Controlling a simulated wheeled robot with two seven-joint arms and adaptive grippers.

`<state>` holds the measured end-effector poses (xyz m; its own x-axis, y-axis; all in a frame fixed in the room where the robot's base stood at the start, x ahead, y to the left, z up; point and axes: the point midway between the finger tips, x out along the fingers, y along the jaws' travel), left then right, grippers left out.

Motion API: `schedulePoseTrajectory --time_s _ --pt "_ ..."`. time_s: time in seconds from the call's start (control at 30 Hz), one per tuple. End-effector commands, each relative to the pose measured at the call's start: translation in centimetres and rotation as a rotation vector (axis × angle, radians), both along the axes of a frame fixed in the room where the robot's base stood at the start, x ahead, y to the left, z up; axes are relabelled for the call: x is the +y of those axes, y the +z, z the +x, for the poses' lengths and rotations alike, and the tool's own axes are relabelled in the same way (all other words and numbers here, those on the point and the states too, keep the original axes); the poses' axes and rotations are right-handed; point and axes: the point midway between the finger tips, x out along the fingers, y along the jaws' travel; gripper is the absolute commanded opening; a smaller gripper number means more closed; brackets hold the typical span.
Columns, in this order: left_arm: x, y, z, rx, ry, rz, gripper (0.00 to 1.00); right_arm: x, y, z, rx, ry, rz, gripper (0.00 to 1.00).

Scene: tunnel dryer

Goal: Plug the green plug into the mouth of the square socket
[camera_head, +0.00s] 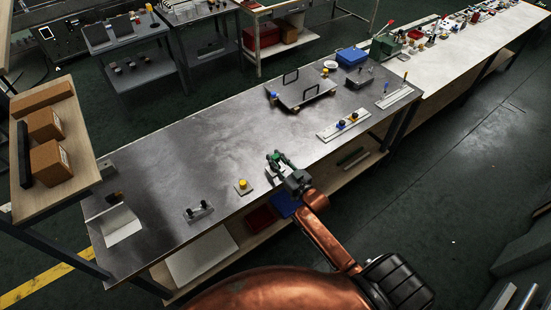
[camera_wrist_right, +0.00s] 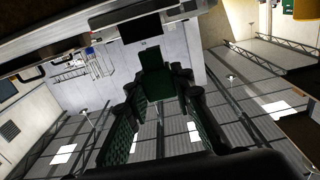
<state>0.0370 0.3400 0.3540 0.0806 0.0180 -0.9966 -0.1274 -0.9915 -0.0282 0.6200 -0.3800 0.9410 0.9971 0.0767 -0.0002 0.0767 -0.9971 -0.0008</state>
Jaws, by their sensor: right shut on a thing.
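My right gripper (camera_head: 277,158) is above the front edge of the dark metal bench, in the middle of the head view. It is shut on the green plug (camera_head: 283,157). In the right wrist view the green plug (camera_wrist_right: 157,76) shows between the dark fingertips, clear of any surface there. A pale plate (camera_head: 270,171) lies on the bench beside the gripper, partly hidden by it. I cannot make out a square socket mouth for sure. My left gripper is not in view.
On the bench (camera_head: 185,150), a yellow knob on a pale base (camera_head: 242,185) stands left of the gripper, with a black-knobbed fixture (camera_head: 199,212) farther left. A fixture strip (camera_head: 343,125) and handled tray (camera_head: 303,91) stand to the right and behind. The bench's middle is clear.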

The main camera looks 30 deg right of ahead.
Motion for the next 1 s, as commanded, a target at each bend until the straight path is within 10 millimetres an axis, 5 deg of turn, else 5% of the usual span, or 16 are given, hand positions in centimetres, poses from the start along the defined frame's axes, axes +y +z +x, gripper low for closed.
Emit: schedulePoseTrajectory --time_s 1.0 --pt "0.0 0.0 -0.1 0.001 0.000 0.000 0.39 0.0 -0.9 0.0 0.000 0.000 0.000 0.01"
